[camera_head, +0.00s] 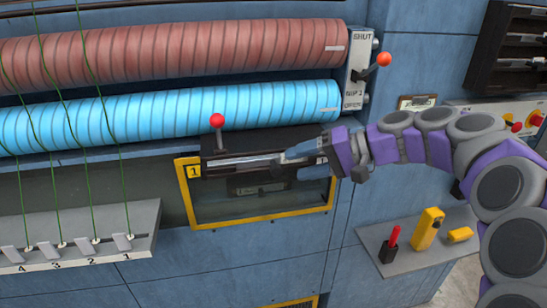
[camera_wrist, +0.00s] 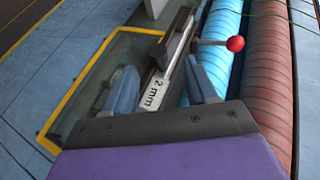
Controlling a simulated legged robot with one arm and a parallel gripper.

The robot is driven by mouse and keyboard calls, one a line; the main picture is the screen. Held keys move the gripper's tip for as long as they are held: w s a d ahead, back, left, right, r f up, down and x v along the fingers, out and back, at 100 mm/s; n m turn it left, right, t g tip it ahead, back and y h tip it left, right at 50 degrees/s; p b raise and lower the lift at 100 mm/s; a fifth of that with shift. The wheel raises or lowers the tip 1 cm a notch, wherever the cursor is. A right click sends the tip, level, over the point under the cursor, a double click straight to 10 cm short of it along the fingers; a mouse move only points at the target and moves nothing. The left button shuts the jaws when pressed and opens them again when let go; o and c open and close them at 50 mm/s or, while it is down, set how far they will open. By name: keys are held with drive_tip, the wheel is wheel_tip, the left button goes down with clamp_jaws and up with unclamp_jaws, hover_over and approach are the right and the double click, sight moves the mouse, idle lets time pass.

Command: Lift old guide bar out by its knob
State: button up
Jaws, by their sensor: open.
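The guide bar (camera_head: 245,162) is a silver strip lying in a dark holder (camera_head: 215,146) above the yellow-framed window marked 1. In the wrist view the bar (camera_wrist: 172,62) runs away from me, with a white "2 mm" label (camera_wrist: 153,94) at its near end. A red ball knob (camera_head: 217,120) on a thin stem stands up at the holder's left part. The wrist view shows this knob (camera_wrist: 235,44) too, beyond my fingers. My gripper (camera_head: 292,164) is open at the bar's right end. Its fingers (camera_wrist: 163,82) are on either side of the bar; contact cannot be told.
Blue (camera_head: 180,115) and red (camera_head: 170,50) rollers run above the holder. An orange-knobbed lever (camera_head: 383,60) is at the SHUT/OPEN plate (camera_head: 358,65). Green strands descend to a numbered shelf (camera_head: 85,245). A grey shelf (camera_head: 415,257) holds a yellow block (camera_head: 428,228) and a red-topped item (camera_head: 391,243).

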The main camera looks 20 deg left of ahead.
sight(278, 172)
drive_tip(key=shift+s+a+f, duration=0.15)
drive_tip(key=shift+s+f, duration=0.2)
drive_tip(key=shift+f, duration=0.1)
drive_tip(key=x, duration=0.4)
drive_tip(key=shift+w+a+r, duration=0.15)
drive_tip(key=shift+a+r, duration=0.1)
drive_tip(key=shift+a, duration=0.15)
drive_tip(key=shift+c, duration=0.4)
drive_tip(key=shift+a, duration=0.1)
drive_tip(key=shift+c, duration=0.7)
drive_tip(key=shift+d, duration=0.2)
drive_tip(key=shift+c, duration=0.8)
drive_tip(key=shift+d+r, duration=0.2)
drive_tip(key=shift+d, duration=0.8)
drive_tip(key=c, duration=0.5)
clamp_jaws()
drive_tip(key=shift+a+f, duration=0.15)
drive_tip(key=shift+a, duration=0.2)
